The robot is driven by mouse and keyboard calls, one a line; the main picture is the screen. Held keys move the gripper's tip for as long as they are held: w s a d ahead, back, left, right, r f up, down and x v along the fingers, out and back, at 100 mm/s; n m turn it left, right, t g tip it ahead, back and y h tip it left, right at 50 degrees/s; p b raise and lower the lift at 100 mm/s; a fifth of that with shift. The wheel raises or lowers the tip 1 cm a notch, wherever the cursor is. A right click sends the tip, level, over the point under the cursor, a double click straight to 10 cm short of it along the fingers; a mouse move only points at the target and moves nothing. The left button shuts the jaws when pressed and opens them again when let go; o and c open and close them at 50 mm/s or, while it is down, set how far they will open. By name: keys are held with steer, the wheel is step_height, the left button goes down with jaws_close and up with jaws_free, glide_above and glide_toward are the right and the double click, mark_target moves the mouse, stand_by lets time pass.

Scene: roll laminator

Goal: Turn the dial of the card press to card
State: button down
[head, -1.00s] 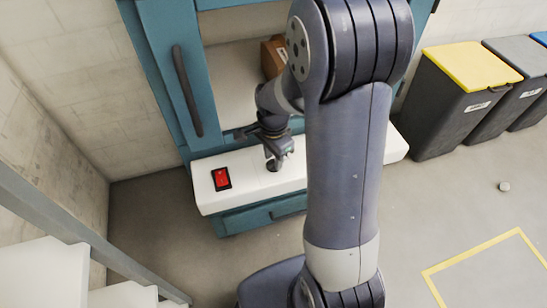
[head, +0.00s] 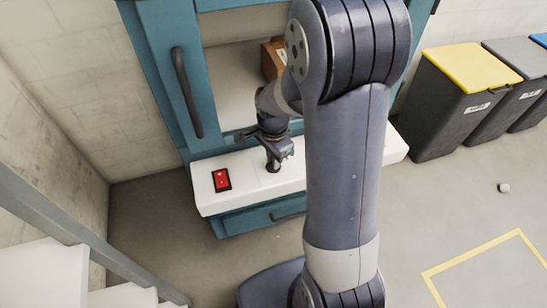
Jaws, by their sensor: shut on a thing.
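The card press (head: 165,75) is a teal cabinet-like machine with a white front ledge (head: 215,202). A red switch (head: 221,180) sits on the left part of the ledge. My gripper (head: 273,166) points down at the ledge, right of the red switch, and is shut on a small dark knob, which seems to be the dial (head: 273,169). The dial is mostly hidden by the gripper, and its markings cannot be read. My arm covers the ledge further right.
A dark vertical handle (head: 187,92) is on the press's left side. A brown box (head: 272,60) sits in its opening. Bins (head: 460,105) stand at the right. A pale staircase (head: 40,275) with a rail is at the lower left. The floor at right is mostly clear.

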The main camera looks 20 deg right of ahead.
steer(key=n, duration=0.3)
steer(key=shift+n, duration=0.3)
steer(key=n, duration=0.3)
steer(key=shift+n+p, duration=0.3)
steer(key=shift+p, duration=0.05)
steer(key=n, duration=0.6)
steer(key=shift+n, duration=0.3)
steer(key=c, duration=1.5)
jaws_free()
steer(key=shift+o, duration=0.2)
step_height(320, 180, up, 11)
steer(key=p, duration=0.2)
